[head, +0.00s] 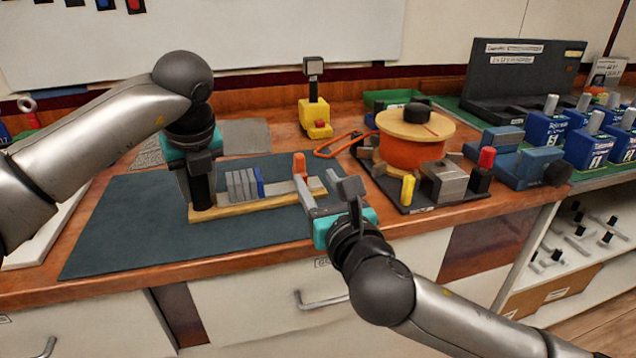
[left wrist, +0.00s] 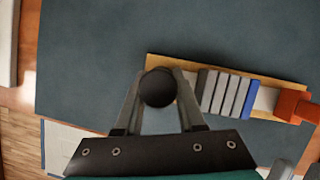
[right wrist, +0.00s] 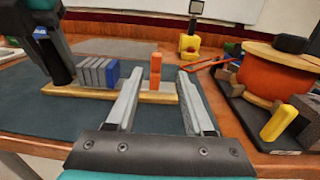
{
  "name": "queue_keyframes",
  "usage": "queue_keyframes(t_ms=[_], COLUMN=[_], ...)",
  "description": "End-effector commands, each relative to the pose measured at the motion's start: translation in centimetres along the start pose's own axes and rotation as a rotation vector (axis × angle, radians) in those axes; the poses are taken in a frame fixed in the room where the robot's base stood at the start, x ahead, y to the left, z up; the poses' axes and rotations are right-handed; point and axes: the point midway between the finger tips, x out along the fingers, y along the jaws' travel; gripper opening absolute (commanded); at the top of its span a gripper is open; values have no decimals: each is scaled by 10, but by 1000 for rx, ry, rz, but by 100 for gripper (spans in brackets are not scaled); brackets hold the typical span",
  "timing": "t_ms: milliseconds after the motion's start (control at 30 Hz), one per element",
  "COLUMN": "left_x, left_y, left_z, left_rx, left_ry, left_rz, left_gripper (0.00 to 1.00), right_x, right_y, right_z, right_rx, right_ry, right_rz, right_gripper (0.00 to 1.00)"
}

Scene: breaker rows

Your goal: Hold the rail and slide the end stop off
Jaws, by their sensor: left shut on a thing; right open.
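The rail on its wooden base (head: 240,208) lies on the dark mat, with several grey blocks (head: 240,185) and one blue block (head: 259,181) on it. The orange end stop (head: 299,165) stands upright near the rail's right end, apart from the blue block. My left gripper (left wrist: 158,95) is shut on the black post (head: 202,187) at the rail's left end; its round top (left wrist: 158,87) shows between the fingers. My right gripper (right wrist: 160,75) is open and empty, on the near side of the end stop, which appears between its fingers in the right wrist view (right wrist: 155,72).
An orange spool (head: 412,150) on a black tray, with a yellow peg (head: 408,188), stands to the right of the mat (head: 130,235). A yellow stand (head: 315,118) is behind. Blue boxes (head: 545,132) line the far right. The mat's front left is clear.

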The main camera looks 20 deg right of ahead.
Motion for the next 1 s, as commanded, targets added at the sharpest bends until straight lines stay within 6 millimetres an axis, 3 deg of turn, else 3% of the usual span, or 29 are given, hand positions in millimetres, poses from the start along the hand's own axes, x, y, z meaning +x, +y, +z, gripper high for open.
queue_keyframes(t_ms=[100,133,400,767,1000], left_x=[-1,-1,-1,-6,-48], left_y=[-1,-1,0,0,-1], left_z=[1,1,0,1,1], left_rx=[-1,-1,0,-1,1], left_ry=[-2,-2,-1,-2,-5], left_rz=[-3,-3,-2,-1,-3], left_gripper=[0,41,71,73,73], right_x=[0,0,0,0,0], right_y=[0,0,0,0,0], right_z=[0,0,0,0,0], right_rx=[0,0,0,0,0], right_ry=[0,0,-1,-1,0], right_rz=[0,0,0,0,0], right_gripper=[52,52,52,52,52])
